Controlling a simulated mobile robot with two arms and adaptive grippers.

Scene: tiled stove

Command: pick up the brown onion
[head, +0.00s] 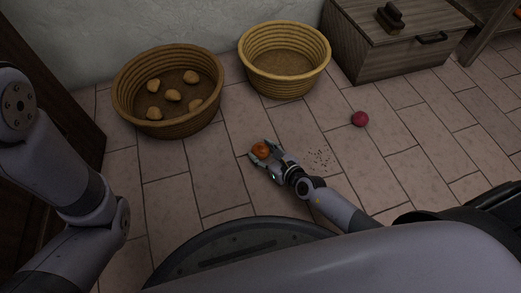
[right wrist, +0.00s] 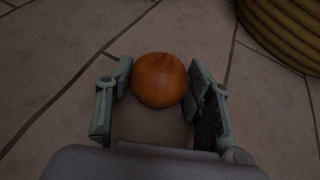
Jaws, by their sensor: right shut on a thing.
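The brown onion (head: 261,150) is orange-brown and round, between the fingers of my right gripper (head: 263,157) in the head view. In the right wrist view the onion (right wrist: 159,80) sits between the two finger pads of the gripper (right wrist: 160,88), which is shut on it. The gripper is low over the tiled floor; I cannot tell whether the onion touches the tiles. My left arm shows at the left of the head view, but its gripper is out of view.
A brown basket (head: 125,100) with several potatoes stands at the back left. An empty lighter basket (head: 246,62) stands right of it. A dark red onion-like ball (head: 360,119) lies on the floor. A wooden chest (head: 385,62) stands at the back right.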

